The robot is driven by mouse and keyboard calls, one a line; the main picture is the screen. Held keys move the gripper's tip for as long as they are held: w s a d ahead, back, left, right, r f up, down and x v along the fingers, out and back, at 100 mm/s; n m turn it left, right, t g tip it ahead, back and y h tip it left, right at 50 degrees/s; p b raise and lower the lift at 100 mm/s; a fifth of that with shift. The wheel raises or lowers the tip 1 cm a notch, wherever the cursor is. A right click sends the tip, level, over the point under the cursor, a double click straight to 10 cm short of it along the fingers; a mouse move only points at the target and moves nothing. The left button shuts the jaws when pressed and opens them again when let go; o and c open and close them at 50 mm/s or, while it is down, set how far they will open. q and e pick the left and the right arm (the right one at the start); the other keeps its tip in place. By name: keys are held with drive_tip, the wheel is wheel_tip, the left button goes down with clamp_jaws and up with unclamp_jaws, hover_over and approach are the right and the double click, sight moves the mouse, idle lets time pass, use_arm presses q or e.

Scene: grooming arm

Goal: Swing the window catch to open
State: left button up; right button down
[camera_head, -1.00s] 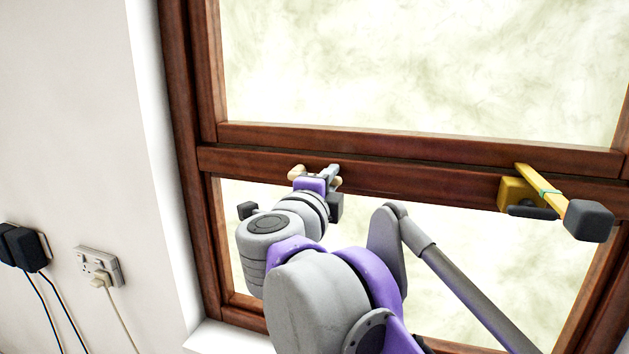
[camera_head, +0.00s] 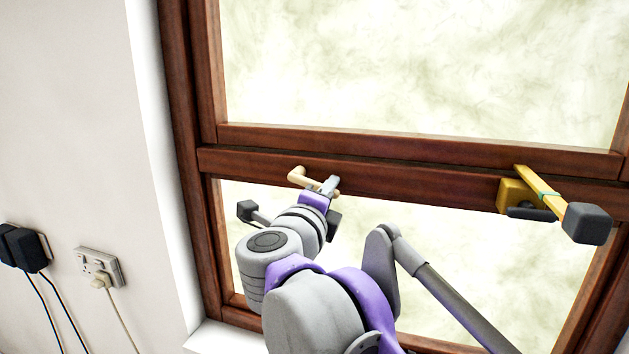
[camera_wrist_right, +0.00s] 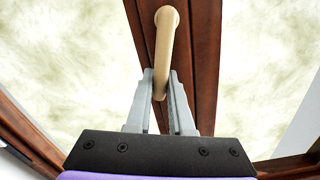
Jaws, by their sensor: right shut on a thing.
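The cream window catch (camera_head: 299,177) is fixed to the brown middle rail of the window, left of its centre. In the head view its lever runs right and slightly down from its mount. My right gripper (camera_head: 329,186) is at the lever's free end. In the right wrist view the catch (camera_wrist_right: 167,45) passes between the two grey fingers of the right gripper (camera_wrist_right: 161,88), which are shut on its end. My left gripper is not in view.
A yellow bracket (camera_head: 515,192) with a yellow arm and a dark grey block (camera_head: 587,223) sits on the rail at right. Window panes lie above and below the rail. A wall socket (camera_head: 100,268) with plugs and cables is at lower left.

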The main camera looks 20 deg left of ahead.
drive_tip(key=shift+f, duration=0.1)
drive_tip(key=shift+a+f+m, duration=0.25)
drive_tip(key=shift+f+m, duration=0.2)
drive_tip(key=shift+m, duration=0.55)
drive_tip(key=shift+a+f+m, duration=0.25)
drive_tip(key=shift+f+m, duration=0.2)
drive_tip(key=shift+m, duration=0.55)
drive_tip(key=shift+p, duration=0.3)
drive_tip(key=m, duration=0.1)
drive_tip(key=a+f+m, duration=0.1)
drive_tip(key=m, duration=0.1)
drive_tip(key=shift+a+f+m+p, duration=0.25)
drive_tip(key=shift+m+p, duration=0.05)
drive_tip(key=shift+p, duration=0.05)
